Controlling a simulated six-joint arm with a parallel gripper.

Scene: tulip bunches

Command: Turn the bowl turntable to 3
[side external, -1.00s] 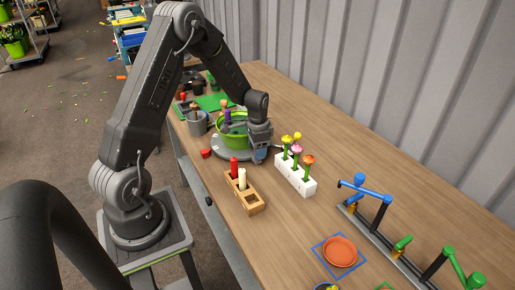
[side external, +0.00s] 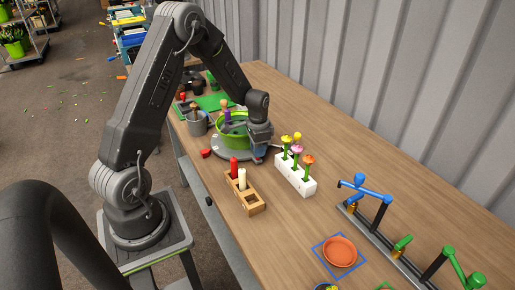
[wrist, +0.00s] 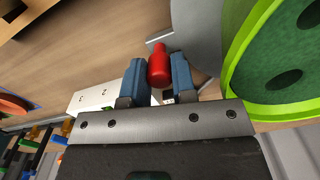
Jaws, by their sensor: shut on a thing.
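The bowl turntable is a round grey disc (side external: 228,151) on the table, carrying a bright green bowl (side external: 232,139). In the wrist view the grey disc (wrist: 196,30) and the bowl's green rim (wrist: 240,48) show at upper right. My gripper (side external: 258,157) is low at the right edge of the disc. In the wrist view its blue fingers (wrist: 158,72) are shut around a red knob (wrist: 158,65). The knob's lower part is hidden.
A white rack (side external: 296,178) with tulips stands close to the right of my gripper. A wooden block (side external: 250,203) with red and white pegs is in front. A grey cup (side external: 197,127) is left of the bowl, and a small red piece (side external: 206,153) lies beside the disc.

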